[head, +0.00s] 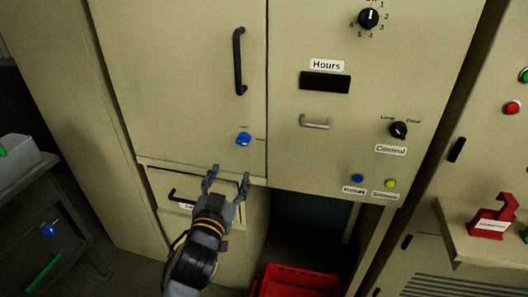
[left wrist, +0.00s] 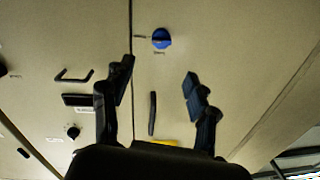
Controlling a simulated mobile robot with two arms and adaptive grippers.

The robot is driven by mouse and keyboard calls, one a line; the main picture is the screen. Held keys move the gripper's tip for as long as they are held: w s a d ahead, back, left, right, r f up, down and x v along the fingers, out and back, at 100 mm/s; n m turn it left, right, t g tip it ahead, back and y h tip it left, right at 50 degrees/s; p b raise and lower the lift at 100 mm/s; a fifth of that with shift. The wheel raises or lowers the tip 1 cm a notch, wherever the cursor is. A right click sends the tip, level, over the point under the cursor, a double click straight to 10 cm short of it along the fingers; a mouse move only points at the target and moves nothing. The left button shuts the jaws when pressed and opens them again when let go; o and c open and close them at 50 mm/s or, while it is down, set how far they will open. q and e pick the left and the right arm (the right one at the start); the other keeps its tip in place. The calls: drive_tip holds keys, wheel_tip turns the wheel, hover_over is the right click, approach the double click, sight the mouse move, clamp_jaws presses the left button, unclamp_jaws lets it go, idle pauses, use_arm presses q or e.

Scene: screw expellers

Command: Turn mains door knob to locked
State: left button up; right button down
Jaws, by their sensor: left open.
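The blue mains door knob (head: 243,139) is on the beige cabinet door, low and near its right edge. Small labels sit above it and to its right, too small to read; I cannot tell which one it points to. My left gripper (head: 229,175) is open and empty, just below the knob in the head view, with its fingers spread upward. In the left wrist view the knob (left wrist: 161,38) shows beyond the open fingers (left wrist: 160,70), apart from them. My right gripper is not in view.
A black vertical door handle (head: 239,62) is above the knob. The panel to the right has a grey handle (head: 315,122), dials and buttons. A drawer (head: 160,185) is below left. A red crate (head: 298,282) is on the floor.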

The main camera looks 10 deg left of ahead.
sight(242, 144)
use_arm(q)
drive_tip(key=w, duration=0.9)
drive_tip(key=w+p, duration=0.1)
drive_tip(key=w, duration=0.3)
drive_tip(key=shift+w+a, duration=0.35)
clamp_jaws()
